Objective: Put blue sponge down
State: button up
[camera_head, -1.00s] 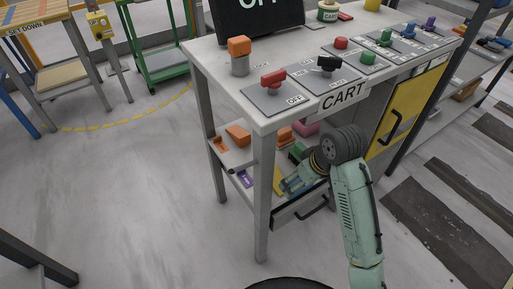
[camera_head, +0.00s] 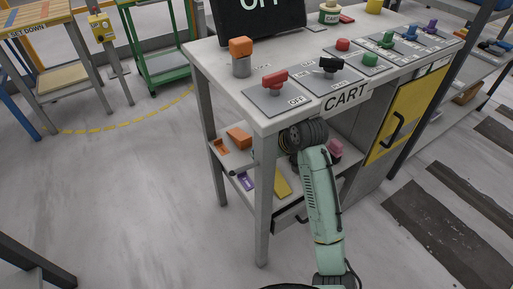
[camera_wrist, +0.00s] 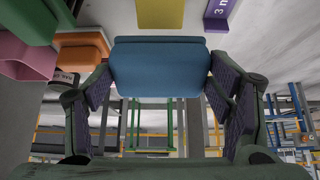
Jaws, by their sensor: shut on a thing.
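The blue sponge (camera_wrist: 160,67) is in the wrist view, held between the two fingers of my gripper (camera_wrist: 160,82). The gripper is shut on it from both sides. The shelf surface (camera_wrist: 200,45) shows beyond the sponge at the top of the wrist view; I cannot tell whether the sponge touches it. In the head view my arm reaches under the top of the cart (camera_head: 222,75), and the gripper and sponge are hidden there.
A yellow block (camera_head: 282,184), a purple piece (camera_head: 245,181), an orange block (camera_head: 238,138) and a pink piece (camera_head: 335,148) lie on the cart's lower shelf. A green block (camera_wrist: 28,18) is also close in the wrist view. The cart legs and top edge surround the opening.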

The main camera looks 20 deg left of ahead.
jog(key=w+a, duration=0.2)
jog(key=a, duration=0.1)
jog(key=shift+w+a+r+p, duration=0.1)
jog(key=shift+w+a+p, duration=0.2)
jog(key=shift+w+p, duration=0.1)
jog(key=f, duration=0.2)
jog(key=shift+w+a+f, duration=0.25)
jog(key=shift+f, duration=0.1)
jog(key=shift+w+a+f, duration=0.1)
jog(key=shift+a+f, duration=0.05)
jog(key=shift+f, duration=0.35)
jog(key=shift+x, duration=1.15)
jog(key=shift+r+g+h+p, duration=0.2)
jog(key=shift+g+h+p, duration=0.15)
jog(key=shift+p, duration=0.35)
jog(key=shift+w+a+r+g+h+p, duration=0.1)
jog(key=shift+w+a+g+h+p, duration=0.05)
jog(key=shift+g+h+p, duration=0.35)
jog(key=shift+w+a+g+h+p, duration=0.15)
jog(key=shift+g+h+p, duration=0.1)
jog(key=shift+h+p, duration=0.35)
jog(key=shift+f, duration=1.1)
